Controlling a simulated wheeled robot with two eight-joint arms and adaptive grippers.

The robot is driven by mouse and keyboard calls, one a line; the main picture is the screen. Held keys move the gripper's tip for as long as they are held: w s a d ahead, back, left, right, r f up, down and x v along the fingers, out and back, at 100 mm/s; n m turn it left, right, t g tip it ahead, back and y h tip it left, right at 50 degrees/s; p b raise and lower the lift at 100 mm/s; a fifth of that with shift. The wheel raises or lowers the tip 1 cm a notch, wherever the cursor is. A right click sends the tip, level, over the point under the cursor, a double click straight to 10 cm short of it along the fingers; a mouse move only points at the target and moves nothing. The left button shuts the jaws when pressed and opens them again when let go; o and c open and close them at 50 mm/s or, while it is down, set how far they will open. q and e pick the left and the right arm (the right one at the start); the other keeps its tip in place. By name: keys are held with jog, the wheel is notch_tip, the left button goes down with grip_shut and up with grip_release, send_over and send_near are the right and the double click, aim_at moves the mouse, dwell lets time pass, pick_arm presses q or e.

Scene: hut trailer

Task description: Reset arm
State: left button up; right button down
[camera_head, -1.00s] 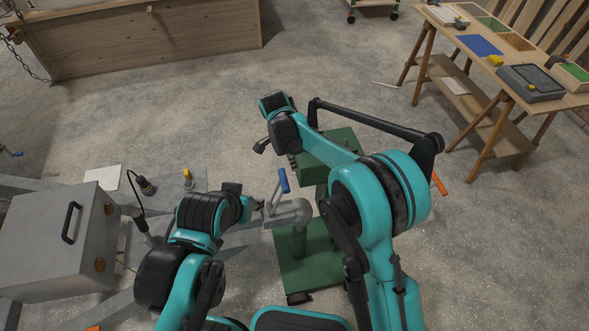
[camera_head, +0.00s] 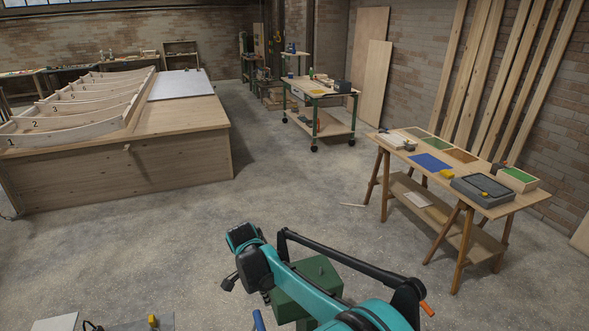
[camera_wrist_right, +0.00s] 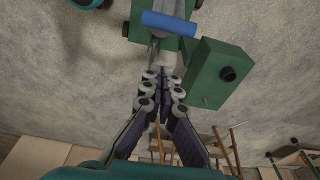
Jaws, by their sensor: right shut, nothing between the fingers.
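My right arm, teal and black, comes up from the bottom of the head view. Its gripper (camera_head: 228,285) hangs at the left of the dark wrist, small and partly hidden there. In the right wrist view the right gripper (camera_wrist_right: 161,78) has its fingers together at the tips, with nothing held. A green machine block (camera_head: 308,280) stands behind and below the arm; it also shows in the wrist view (camera_wrist_right: 222,75). A blue handle (camera_wrist_right: 170,23) lies beyond the fingertips and peeks in at the head view's bottom edge (camera_head: 258,321). My left gripper is out of view.
A wooden trestle table (camera_head: 405,152) with trays and a grey case (camera_head: 485,190) stands at right. A large wooden workbench (camera_head: 130,170) is at left. A wheeled cart (camera_head: 320,90) stands farther back.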

jog(key=s+d+r+n+t+y, duration=0.1)
jog(key=s+d+r+n, duration=0.15)
jog(key=d, duration=0.35)
jog(key=s+d+r+n+t+b, duration=0.1)
jog(key=s+d+r+n, duration=0.1)
jog(key=s+d+r, duration=0.3)
jog(key=s+d+r+n+t+y, duration=0.1)
jog(key=d+r+n, duration=0.1)
jog(key=d, duration=0.5)
jog(key=s+d+f+n+t+b, duration=0.1)
jog(key=s+d+f+n+t, duration=0.2)
jog(key=s+d+n, duration=0.3)
jog(key=shift+s+d+n, duration=0.35)
jog(key=shift+s+d, duration=1.9)
jog(key=shift+s, duration=1.1)
jog(key=shift+f, duration=0.15)
